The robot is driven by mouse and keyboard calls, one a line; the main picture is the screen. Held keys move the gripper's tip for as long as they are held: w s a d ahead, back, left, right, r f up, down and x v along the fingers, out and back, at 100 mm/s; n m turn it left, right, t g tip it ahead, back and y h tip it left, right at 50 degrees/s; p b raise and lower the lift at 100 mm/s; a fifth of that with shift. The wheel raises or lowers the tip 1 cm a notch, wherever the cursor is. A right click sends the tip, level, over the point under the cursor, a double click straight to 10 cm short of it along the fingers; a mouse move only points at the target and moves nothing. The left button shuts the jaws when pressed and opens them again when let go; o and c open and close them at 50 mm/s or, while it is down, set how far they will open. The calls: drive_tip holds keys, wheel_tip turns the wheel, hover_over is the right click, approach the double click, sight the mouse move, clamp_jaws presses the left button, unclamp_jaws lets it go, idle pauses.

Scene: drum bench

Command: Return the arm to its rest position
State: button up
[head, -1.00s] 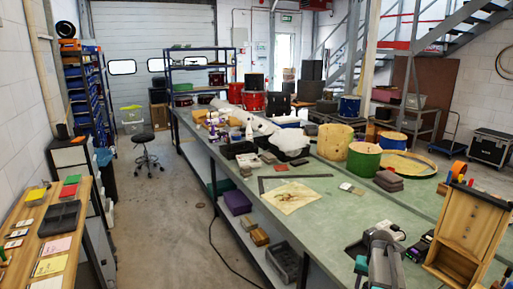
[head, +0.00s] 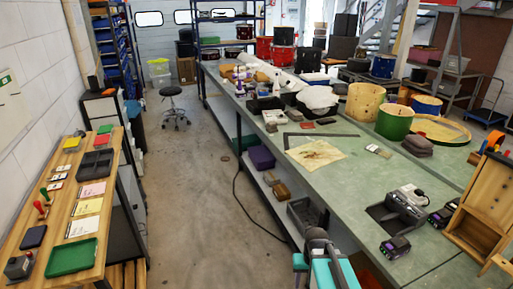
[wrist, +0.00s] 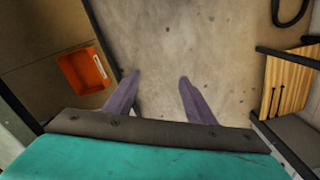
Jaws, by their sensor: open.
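My gripper (wrist: 159,77) shows in the wrist view with its two purple-grey fingers apart and nothing between them. Past the fingertips there is bare concrete floor (wrist: 190,35). In the head view my teal and grey arm is at the bottom edge, in front of the long green bench (head: 350,190). The fingers are hidden in that view.
A wooden side table (head: 112,190) with a green tray (head: 73,257) stands at left. The bench holds a charger (head: 405,203), a battery (head: 396,247), a green drum (head: 394,122) and a wooden box (head: 482,215). An orange bin (wrist: 84,70) is at left in the wrist view.

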drive_tip(key=s+a+f+g+b, duration=0.1)
drive_tip(key=s+f+g+b, duration=0.2)
drive_tip(key=s+f, duration=1)
drive_tip(key=s+a+f+g+b, duration=0.1)
drive_tip(key=s+f+g+b, duration=0.1)
drive_tip(key=s+f+b, duration=0.8)
drive_tip(key=s+f, duration=0.4)
drive_tip(key=f, duration=0.4)
drive_tip(key=shift+f+n+g, duration=0.3)
drive_tip(key=shift+f+g, duration=0.1)
